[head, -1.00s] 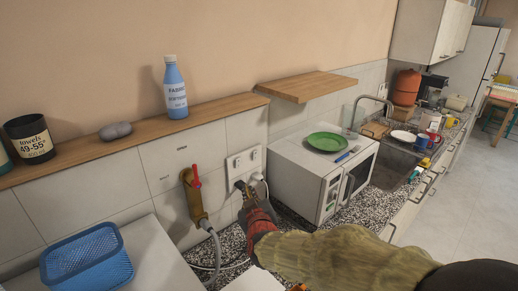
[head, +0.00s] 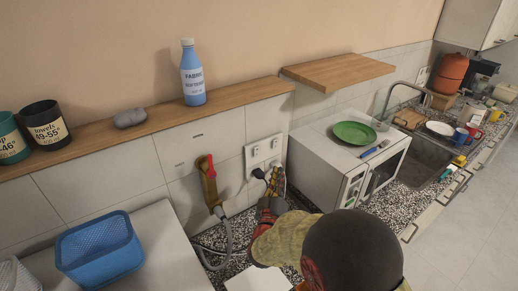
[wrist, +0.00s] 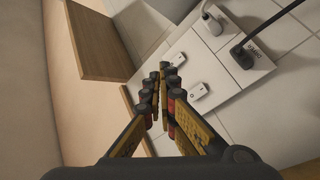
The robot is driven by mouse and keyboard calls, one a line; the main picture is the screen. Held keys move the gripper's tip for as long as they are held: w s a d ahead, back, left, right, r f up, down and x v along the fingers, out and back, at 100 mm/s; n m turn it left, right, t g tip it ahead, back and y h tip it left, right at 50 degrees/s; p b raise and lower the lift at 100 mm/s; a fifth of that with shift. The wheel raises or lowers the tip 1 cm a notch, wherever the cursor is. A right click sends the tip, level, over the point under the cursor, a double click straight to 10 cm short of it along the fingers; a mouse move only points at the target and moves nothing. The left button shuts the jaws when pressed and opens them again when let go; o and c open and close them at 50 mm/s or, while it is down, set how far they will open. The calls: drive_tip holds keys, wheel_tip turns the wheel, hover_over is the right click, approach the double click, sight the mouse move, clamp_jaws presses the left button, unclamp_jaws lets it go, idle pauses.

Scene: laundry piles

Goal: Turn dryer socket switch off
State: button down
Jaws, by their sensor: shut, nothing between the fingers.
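A white double socket plate (head: 263,153) is on the tiled wall left of the microwave. A black plug (head: 258,173) sits in its lower left. In the wrist view the plate (wrist: 200,50) is tilted, with two small white switches: one (wrist: 175,59) just beyond my fingertips and one (wrist: 198,92) to their right. The black plug (wrist: 243,54) and a white plug (wrist: 210,20) also show there. My gripper (head: 277,175) is shut and empty, in front of the plate's lower right. In the wrist view its fingertips (wrist: 165,73) are close to the switches; contact cannot be told.
A wooden shelf (head: 338,70) juts out above the microwave (head: 335,168). A red-handled valve with a grey hose (head: 208,185) is left of the socket. A ledge (head: 225,104) holds a blue bottle (head: 193,75). A blue basket (head: 98,250) stands at the lower left.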

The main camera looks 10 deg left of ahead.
sight(257, 152)
drive_tip(key=w+a+r, duration=0.1)
drive_tip(key=w+a, duration=0.4)
drive_tip(key=a, duration=0.1)
drive_tip(key=shift+w+a, duration=0.3)
drive_tip(key=shift+w, duration=0.1)
drive_tip(key=shift+a+r, duration=0.1)
idle(1.4)
drive_tip(key=shift+w+a+b, duration=0.2)
drive_tip(key=shift+w+b, duration=0.05)
drive_tip(key=shift+b, duration=0.05)
drive_tip(key=shift+w+a, duration=0.2)
idle(0.8)
drive_tip(key=shift+s+d, duration=0.5)
drive_tip(key=shift+d, duration=0.05)
idle(0.3)
